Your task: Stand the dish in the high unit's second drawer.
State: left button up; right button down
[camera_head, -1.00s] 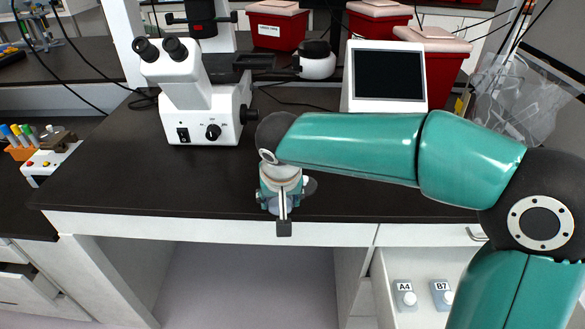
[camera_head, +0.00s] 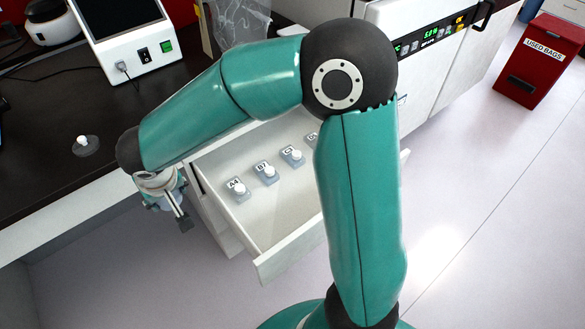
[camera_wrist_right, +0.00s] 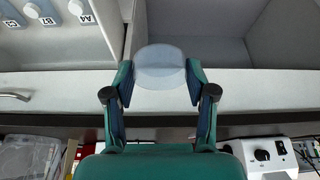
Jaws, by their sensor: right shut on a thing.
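The dish (camera_wrist_right: 160,55) is a pale translucent disc in the right wrist view. My right gripper (camera_wrist_right: 160,76) is shut on it, with one finger at each side. The drawer holds several grey pieces with white knobs in a row, with labels such as A4 (camera_head: 239,190) and B7 (camera_head: 268,174). Whether this drawer belongs to the high unit cannot be told. My left gripper is not in view.
A small disc with a white knob (camera_head: 86,145) lies on the dark bench top (camera_head: 40,175). A white device with a screen (camera_head: 130,45) stands behind it. A red used-bags bin (camera_head: 540,65) stands at the far right.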

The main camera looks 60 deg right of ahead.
aim_at(302, 211)
jog(key=z, duration=0.6)
jog(key=k, duration=0.75)
jog(key=z, duration=0.35)
jog(key=i, duration=1)
jog(key=u, duration=0.1)
